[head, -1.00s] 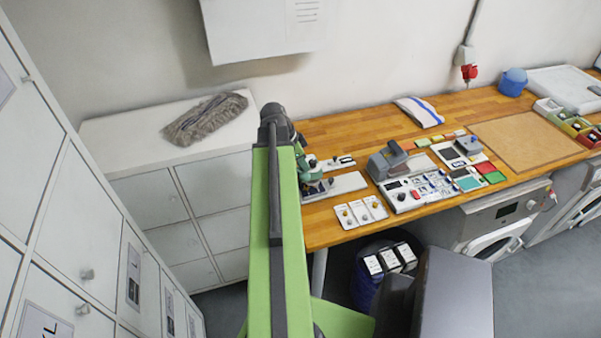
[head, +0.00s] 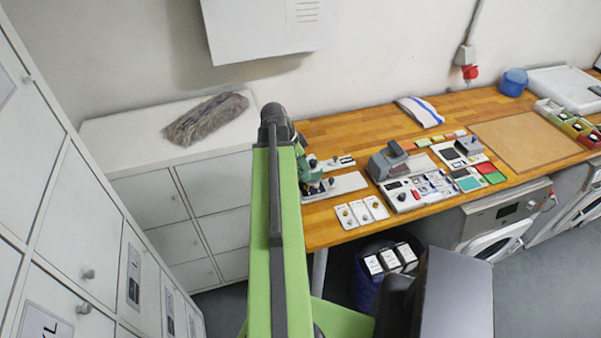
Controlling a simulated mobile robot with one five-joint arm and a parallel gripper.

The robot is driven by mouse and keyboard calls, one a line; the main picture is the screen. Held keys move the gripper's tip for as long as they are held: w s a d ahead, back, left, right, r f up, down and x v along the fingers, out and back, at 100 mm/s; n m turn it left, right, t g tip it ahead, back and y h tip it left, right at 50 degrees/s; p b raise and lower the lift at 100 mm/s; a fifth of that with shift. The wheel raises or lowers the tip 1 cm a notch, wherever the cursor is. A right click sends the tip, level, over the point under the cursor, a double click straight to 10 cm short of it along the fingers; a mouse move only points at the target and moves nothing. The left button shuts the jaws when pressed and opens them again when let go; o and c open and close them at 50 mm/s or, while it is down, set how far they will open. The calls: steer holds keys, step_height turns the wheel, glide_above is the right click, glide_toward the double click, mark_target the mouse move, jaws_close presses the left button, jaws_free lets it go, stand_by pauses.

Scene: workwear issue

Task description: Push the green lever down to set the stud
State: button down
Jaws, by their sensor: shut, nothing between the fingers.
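A small device with green parts (head: 304,168) stands at the left end of the wooden workbench (head: 350,125). It is mostly hidden behind my arm, and I cannot clearly tell its lever from the rest or how far down the lever is. A white base plate (head: 347,184) extends to its right on the bench. My green arm reaches up the picture to a dark joint beside the device. My gripper is hidden behind the arm, so I cannot see whether it touches the lever.
White cards with knobs (head: 362,211), a grey press-like device (head: 388,160) and a parts tray (head: 420,189) lie to the right. A grey mop head (head: 205,118) lies on the white cabinet (head: 135,129). A blue bin (head: 372,290) with boxes stands below the bench.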

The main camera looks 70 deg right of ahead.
mark_target(306, 181)
steer(key=shift+f, duration=0.15)
steer(key=shift+f+b, duration=0.55)
steer(key=shift+b, duration=0.15)
steer(key=shift+s+a+f+b, duration=0.2)
steer(key=shift+a+f+b, duration=0.05)
steer(key=shift+f+b, duration=0.35)
steer(key=shift+s+a+f+b, duration=0.15)
steer(key=shift+a+f+b, duration=0.1)
steer(key=shift+f+b, duration=0.3)
steer(key=shift+s+a+f+b, duration=0.15)
steer(key=shift+f+b, duration=0.45)
steer(key=shift+b, duration=0.05)
steer(key=shift+s+a+f+b, duration=0.1)
steer(key=shift+f+b, duration=0.5)
steer(key=shift+f, duration=0.1)
